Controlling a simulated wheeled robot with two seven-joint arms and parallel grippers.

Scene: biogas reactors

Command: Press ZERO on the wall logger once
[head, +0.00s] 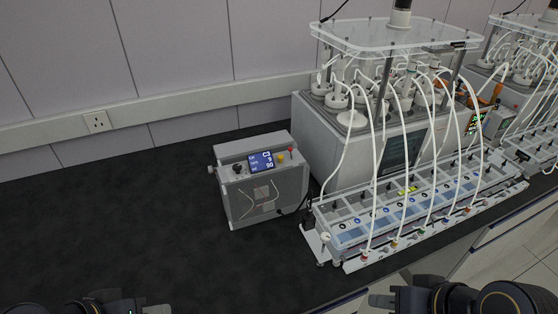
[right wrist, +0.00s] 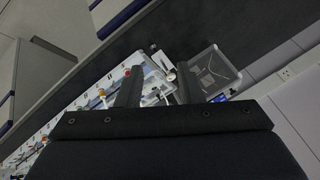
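No logger on the wall and no ZERO label can be made out. A grey box (head: 262,182) with a lit blue display (head: 261,162) stands on the dark bench, in front of the wall; small knobs, one yellow and one red, sit beside the display. It also shows in the right wrist view (right wrist: 212,72). My right gripper (head: 382,299) is at the bottom edge of the head view, far from the box. In the right wrist view its two fingers (right wrist: 158,80) stand apart with nothing gripped. My left gripper (head: 150,309) is at the bottom left, mostly cut off.
A reactor unit (head: 350,135) with a clear top plate and many white tubes stands right of the box. A long tray rack (head: 352,232) lies before it. A small lit panel (head: 478,122) is farther right. A wall socket (head: 97,121) is at left. The left bench is clear.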

